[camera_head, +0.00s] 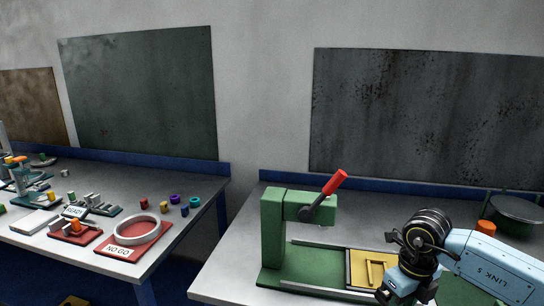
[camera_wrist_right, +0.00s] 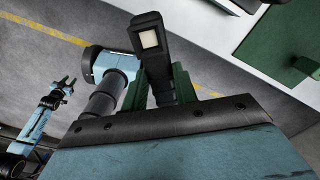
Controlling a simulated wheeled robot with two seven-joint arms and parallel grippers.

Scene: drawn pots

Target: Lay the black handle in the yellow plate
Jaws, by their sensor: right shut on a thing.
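The yellow plate (camera_head: 357,262) lies flat in the green fixture on the right bench. It has a raised or recessed outline in its middle, and my right wrist covers its right side. In the right wrist view, the black handle (camera_wrist_right: 151,62) is a dark bar with a pale square near its end. It stands between the green fingers of my right gripper (camera_wrist_right: 160,88), which is shut on it. In the head view those fingers and the handle are hidden by my wrist. My left gripper (camera_wrist_right: 66,84) shows small at the left of the right wrist view, its prongs apart and empty.
A green press (camera_head: 275,230) with a red-knobbed lever (camera_head: 335,182) stands left of the plate. An orange piece (camera_head: 486,227) and a dark green round container (camera_head: 517,208) are at the back right. The left bench holds a red NO GO tray (camera_head: 135,245) and several small parts.

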